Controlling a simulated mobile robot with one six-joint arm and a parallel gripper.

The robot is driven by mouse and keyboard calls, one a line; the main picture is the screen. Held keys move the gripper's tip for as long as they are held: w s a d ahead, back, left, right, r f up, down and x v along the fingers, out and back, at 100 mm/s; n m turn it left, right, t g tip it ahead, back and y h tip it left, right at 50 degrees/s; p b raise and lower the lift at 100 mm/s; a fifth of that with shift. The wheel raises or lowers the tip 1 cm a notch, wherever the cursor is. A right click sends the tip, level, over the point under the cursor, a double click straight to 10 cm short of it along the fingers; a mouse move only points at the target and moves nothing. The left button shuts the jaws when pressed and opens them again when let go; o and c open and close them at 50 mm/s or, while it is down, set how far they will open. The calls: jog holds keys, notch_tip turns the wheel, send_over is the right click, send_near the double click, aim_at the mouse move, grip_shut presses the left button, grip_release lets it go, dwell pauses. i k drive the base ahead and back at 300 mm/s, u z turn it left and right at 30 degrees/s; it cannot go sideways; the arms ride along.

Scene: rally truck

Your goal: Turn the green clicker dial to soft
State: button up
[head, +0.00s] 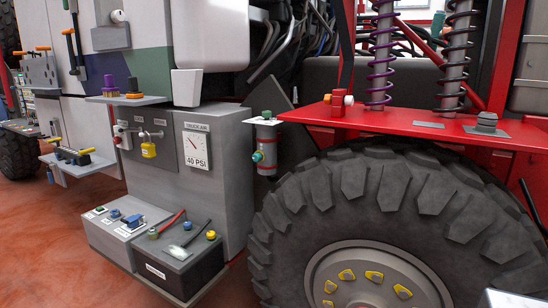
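A small green knob (266,114) stands on a white plate (264,121) at the top of a grey and red canister (267,148), just left of the big tyre. A teal-green dial (257,156) sticks out from the canister's left side. I cannot tell for sure which of the two is the clicker dial. Their markings are too small to read, so the setting cannot be told. My gripper is not in view.
The big tyre (400,200) and red fender (400,119) fill the right side. A grey cabinet with a gauge (195,150) stands left of the canister, with battery boxes (178,262) below. Shelves with levers jut out at left. Red floor (50,240) is open at lower left.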

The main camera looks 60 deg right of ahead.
aim_at(266, 114)
jog(key=u, duration=1.25)
jog(key=k, duration=0.1)
jog(key=z, duration=2.75)
jog(key=k, duration=0.95)
jog(key=u, duration=0.15)
jog(key=i, duration=0.95)
jog(key=z, duration=0.05)
